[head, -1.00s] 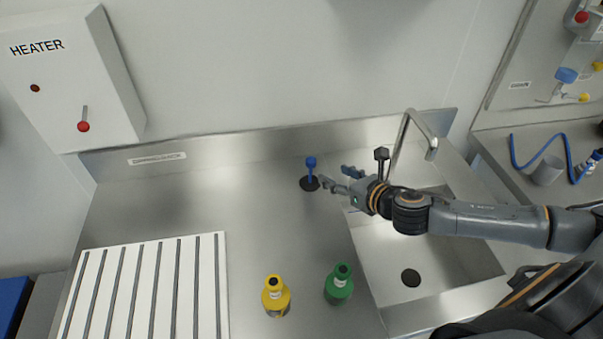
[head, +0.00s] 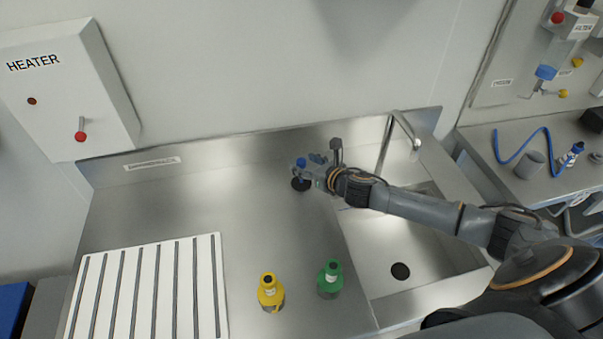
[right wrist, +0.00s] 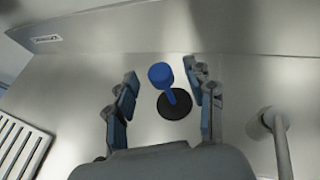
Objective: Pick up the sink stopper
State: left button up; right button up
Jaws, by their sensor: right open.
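The sink stopper (head: 300,184) has a black round base and a blue upright handle (head: 300,164). It stands on the steel counter left of the sink. My right gripper (head: 306,162) is at the stopper, around its handle in the head view. In the right wrist view the stopper's blue handle (right wrist: 166,80) stands between the two open fingers of the right gripper (right wrist: 163,100), with the black base (right wrist: 174,106) flat on the counter. The handle is closer to the right finger, and I cannot tell whether they touch. My left gripper is not in view.
The sink basin (head: 425,240) with a dark drain (head: 400,271) and a tall faucet (head: 401,133) lies right of the stopper. A yellow bottle (head: 270,294) and a green bottle (head: 330,281) stand at the front. A white slotted rack (head: 146,290) lies left. The middle counter is clear.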

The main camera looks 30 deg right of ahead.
jog(key=shift+x, duration=1.2)
jog(key=shift+c, duration=0.2)
grip_shut()
jog(key=shift+r, duration=0.1)
jog(key=shift+r, duration=0.1)
